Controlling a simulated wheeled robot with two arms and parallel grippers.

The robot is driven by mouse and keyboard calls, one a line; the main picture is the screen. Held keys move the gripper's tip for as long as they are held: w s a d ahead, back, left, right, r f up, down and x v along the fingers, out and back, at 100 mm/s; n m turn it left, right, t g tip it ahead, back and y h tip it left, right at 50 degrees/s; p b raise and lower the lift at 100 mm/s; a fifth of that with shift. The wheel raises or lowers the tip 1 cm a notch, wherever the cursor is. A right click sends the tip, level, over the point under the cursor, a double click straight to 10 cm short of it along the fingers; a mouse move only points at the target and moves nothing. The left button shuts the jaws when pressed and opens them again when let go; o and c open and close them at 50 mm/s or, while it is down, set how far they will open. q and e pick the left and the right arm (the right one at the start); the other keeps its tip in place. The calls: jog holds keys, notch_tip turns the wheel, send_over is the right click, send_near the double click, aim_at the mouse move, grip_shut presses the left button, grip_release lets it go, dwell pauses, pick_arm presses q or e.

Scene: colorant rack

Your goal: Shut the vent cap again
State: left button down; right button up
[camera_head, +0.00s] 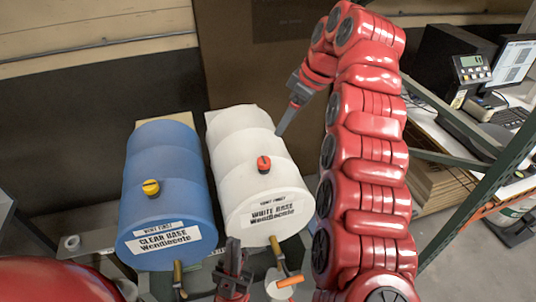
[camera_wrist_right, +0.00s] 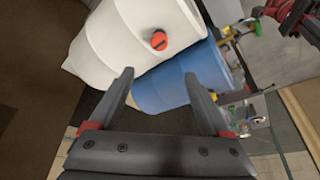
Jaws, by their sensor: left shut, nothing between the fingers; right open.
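A white drum (camera_head: 245,165) lies on its side, labelled White Base, with a red vent cap (camera_head: 264,163) on top. A blue drum (camera_head: 165,190), labelled Clear Base, lies to its left with a yellow vent cap (camera_head: 151,187). I cannot tell whether either cap is open or shut. My right gripper (camera_head: 284,125) is above the white drum's right side, apart from the red cap. In the right wrist view it is open and empty (camera_wrist_right: 159,76), with the red cap (camera_wrist_right: 159,40) beyond its fingertips. My left gripper (camera_head: 234,258) is shut and empty in front of the white drum.
A green rack post (camera_head: 490,180) and a bench with a scale (camera_head: 472,68) stand at the right. A dark wall is behind the drums.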

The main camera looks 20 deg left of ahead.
notch_tip(320, 180, down, 3)
jog(key=b, duration=0.3)
jog(key=p, duration=0.7)
send_near(264, 160)
jog(key=x, duration=0.7)
jog(key=shift+a+f, duration=0.35)
jog(key=shift+f, duration=0.4)
